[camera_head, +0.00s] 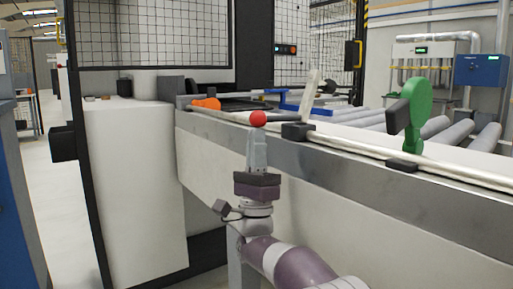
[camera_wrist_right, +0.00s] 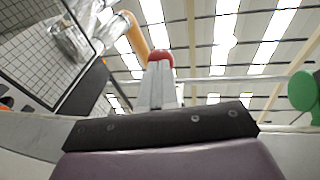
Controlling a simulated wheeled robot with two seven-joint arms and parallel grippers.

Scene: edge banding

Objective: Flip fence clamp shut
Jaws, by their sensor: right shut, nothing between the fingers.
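A red ball knob (camera_head: 258,118) shows just above my right fingertips, by the front rail of the machine. An orange part (camera_head: 207,103) lies at the left end of that rail; I cannot tell for sure whether it and the knob form the fence clamp. My right gripper (camera_head: 257,138) points up, shut and empty, in front of the metal edge. In the right wrist view the red knob (camera_wrist_right: 160,56) appears at the tips of the closed fingers (camera_wrist_right: 159,82), with an orange bar (camera_wrist_right: 136,35) behind it to the left. Contact cannot be told. My left gripper is out of view.
A pale upright lever (camera_head: 311,92) and a black block (camera_head: 297,131) sit on the rail. Rollers (camera_head: 487,137) lie behind. A white cabinet (camera_head: 135,190) stands left.

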